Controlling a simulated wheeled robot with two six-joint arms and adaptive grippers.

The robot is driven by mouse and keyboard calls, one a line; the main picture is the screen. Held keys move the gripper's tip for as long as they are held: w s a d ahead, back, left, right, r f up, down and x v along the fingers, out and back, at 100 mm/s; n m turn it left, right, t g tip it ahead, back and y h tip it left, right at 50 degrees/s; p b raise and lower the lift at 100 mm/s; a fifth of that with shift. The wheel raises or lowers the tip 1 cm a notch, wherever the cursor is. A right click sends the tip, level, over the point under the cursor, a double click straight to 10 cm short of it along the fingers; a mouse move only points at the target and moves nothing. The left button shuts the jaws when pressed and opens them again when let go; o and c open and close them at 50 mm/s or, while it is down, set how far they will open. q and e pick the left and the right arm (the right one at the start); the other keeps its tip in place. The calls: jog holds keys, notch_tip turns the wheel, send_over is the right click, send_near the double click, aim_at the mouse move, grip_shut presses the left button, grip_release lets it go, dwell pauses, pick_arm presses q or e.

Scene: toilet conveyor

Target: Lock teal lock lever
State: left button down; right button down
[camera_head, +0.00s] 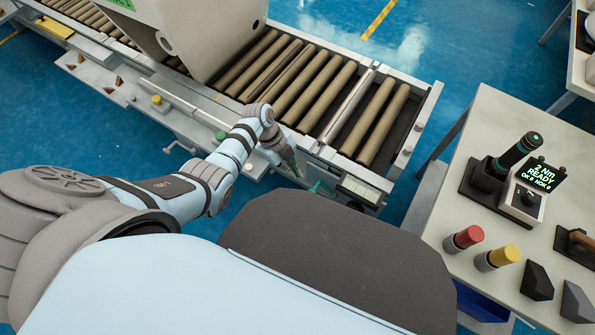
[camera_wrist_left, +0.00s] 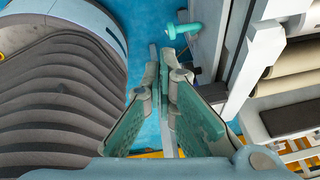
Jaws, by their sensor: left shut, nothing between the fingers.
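The teal lock lever (camera_head: 321,188) is at the near edge of the conveyor frame, just right of my left gripper (camera_head: 292,166). In the left wrist view the teal lever (camera_wrist_left: 186,29) shows as a rod with a round end, beyond the fingertips and beside the conveyor's side rail. My left gripper (camera_wrist_left: 165,75) is shut and empty, with its teal-padded fingers pointing towards the lever. My right gripper is not in view.
The roller conveyor (camera_head: 356,107) carries a large pale toilet body (camera_head: 205,32) at the upper left. A workbench (camera_head: 484,130) at the right holds a screwdriver stand (camera_head: 490,178), a small display, and red and yellow-topped cylinders. Blue floor lies between bench and conveyor.

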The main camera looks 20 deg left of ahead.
pick_arm(q)
jog(key=s+a+f+n+y, duration=0.2)
jog(key=s+f+n, duration=0.3)
jog(key=s+f, duration=0.2)
jog(key=s+a+f+n+y, duration=0.1)
jog(key=s+a+f+n, duration=0.2)
jog(key=s+f+n, duration=0.3)
jog(key=s+a+f+n+y, duration=0.1)
jog(key=s+f+n, duration=0.1)
jog(key=s, duration=0.5)
jog(key=s+a+f+n, duration=0.1)
jog(key=s+f+n, duration=0.2)
jog(key=s+n, duration=0.2)
jog(key=s+f+n+t+y, duration=0.1)
jog(key=s+f+n, duration=0.2)
jog(key=s, duration=0.8)
jog(key=shift+s+a+y, duration=0.15)
jog(key=shift+a+y, duration=0.15)
jog(key=shift+a, duration=0.1)
